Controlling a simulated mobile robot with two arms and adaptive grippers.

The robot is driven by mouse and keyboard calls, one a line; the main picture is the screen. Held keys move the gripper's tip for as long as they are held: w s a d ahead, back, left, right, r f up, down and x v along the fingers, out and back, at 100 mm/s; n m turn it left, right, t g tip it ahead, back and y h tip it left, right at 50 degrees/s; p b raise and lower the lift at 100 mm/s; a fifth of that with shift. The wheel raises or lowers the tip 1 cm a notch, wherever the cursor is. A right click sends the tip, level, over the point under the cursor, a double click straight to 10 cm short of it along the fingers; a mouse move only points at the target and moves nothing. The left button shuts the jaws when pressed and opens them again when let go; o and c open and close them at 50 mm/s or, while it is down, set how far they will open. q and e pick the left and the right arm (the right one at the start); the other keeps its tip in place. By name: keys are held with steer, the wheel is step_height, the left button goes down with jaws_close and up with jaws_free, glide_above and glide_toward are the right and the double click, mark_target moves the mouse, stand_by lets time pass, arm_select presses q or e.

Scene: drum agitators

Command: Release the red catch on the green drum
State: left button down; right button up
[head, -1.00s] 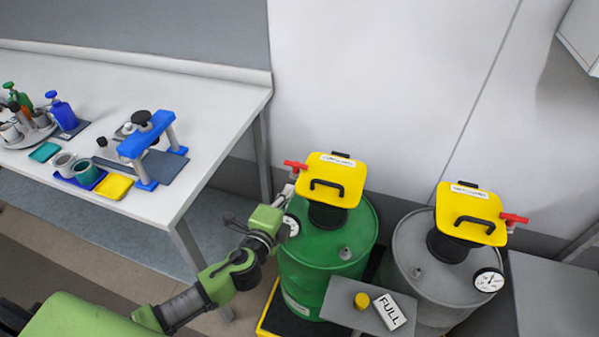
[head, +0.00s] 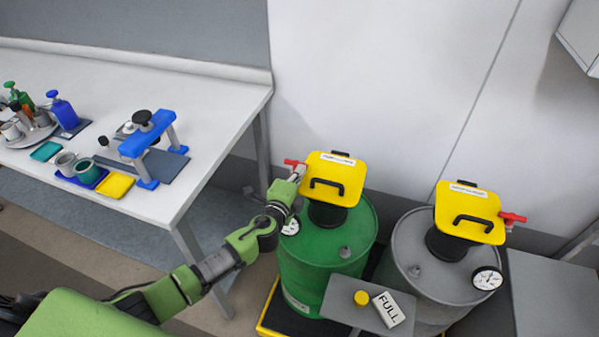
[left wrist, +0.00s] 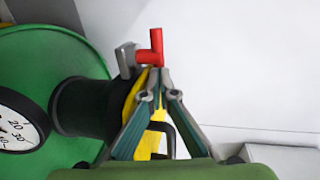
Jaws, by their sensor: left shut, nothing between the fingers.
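The red catch (head: 291,162) sticks out from the left side of the lid. In the left wrist view the red catch (left wrist: 156,46) is an L-shaped handle beside a grey bracket. My left gripper (head: 297,172) is close to the catch, below and right of it in the head view. In the left wrist view its fingers (left wrist: 155,76) are shut and empty, with the tips just below the catch. Whether they touch it I cannot tell. My right gripper is out of view.
A grey drum (head: 440,265) with its own yellow lid and red catch (head: 513,218) stands to the right. A small table (head: 345,303) with a yellow knob and a FULL sign is in front. A white workbench (head: 215,110) is at left.

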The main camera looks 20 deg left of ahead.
arm_select(q)
steer(key=shift+w+d+f+n+y+b, duration=0.1)
steer(key=shift+d+n+y+b, duration=0.1)
steer(key=shift+n+y+b, duration=0.3)
steer(key=shift+w+d+f+n+y+b, duration=0.1)
steer(key=shift+d+n+y+b, duration=0.15)
steer(key=shift+n+y, duration=0.25)
steer(key=shift+w+d+n+y+b, duration=0.15)
steer(key=shift+n+y+b, duration=0.45)
steer(key=shift+y, duration=0.3)
steer(key=shift+w+r+y+b, duration=0.1)
steer(key=shift+w+y+b, duration=0.1)
steer(key=shift+y+b, duration=0.15)
steer(key=shift+r, duration=0.1)
